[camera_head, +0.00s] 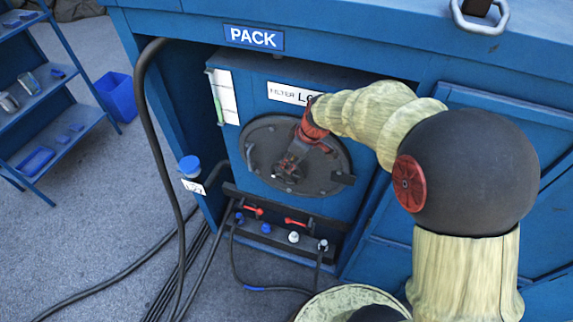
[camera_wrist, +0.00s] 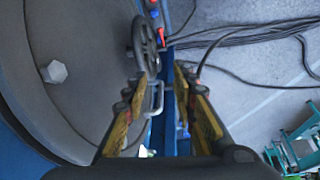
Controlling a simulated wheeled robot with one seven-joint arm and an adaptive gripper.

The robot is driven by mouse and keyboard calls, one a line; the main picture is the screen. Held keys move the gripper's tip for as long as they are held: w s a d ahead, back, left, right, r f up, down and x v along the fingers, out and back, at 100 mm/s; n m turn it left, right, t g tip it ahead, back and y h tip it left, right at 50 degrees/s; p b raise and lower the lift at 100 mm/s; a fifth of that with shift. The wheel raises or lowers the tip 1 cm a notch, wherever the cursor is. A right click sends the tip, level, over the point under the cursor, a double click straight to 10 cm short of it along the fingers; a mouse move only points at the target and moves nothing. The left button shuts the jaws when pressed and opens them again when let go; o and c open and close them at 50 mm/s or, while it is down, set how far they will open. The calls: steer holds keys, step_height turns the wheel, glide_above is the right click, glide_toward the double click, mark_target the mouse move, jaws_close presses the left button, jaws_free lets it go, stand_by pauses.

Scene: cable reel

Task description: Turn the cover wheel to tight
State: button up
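The round dark cover (camera_head: 262,138) is set in the blue panel in the head view; it fills the left of the wrist view, with a pale hex bolt (camera_wrist: 55,72). The cover wheel (camera_wrist: 147,46) is a dark spoked handwheel, seen nearly edge-on just beyond my fingertips in the wrist view. In the head view I cannot pick it out from my gripper (camera_head: 289,168), which is in front of the cover. In the wrist view my gripper (camera_wrist: 157,82) is open, with a clear gap between the fingers. The left fingertip is near the wheel's rim; I cannot tell if they touch.
A label (camera_head: 293,94) is above the cover, partly hidden by my arm. A ledge with red-handled valves (camera_head: 298,222) and several caps is below. A thick black hose (camera_head: 152,130) hangs at the left. A blue shelf (camera_head: 62,115) stands farther left on open floor.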

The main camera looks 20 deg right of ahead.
steer(key=shift+m+t, duration=0.3)
steer(key=shift+m, duration=0.6)
steer(key=w+f, duration=0.1)
steer(key=f, duration=0.1)
steer(key=w+f, duration=0.3)
steer(key=f, duration=0.1)
steer(key=shift+w+a+f, duration=0.1)
steer(key=shift+w+f, duration=0.25)
steer(key=shift+w, duration=0.05)
steer(key=c, duration=0.4)
jaws_close()
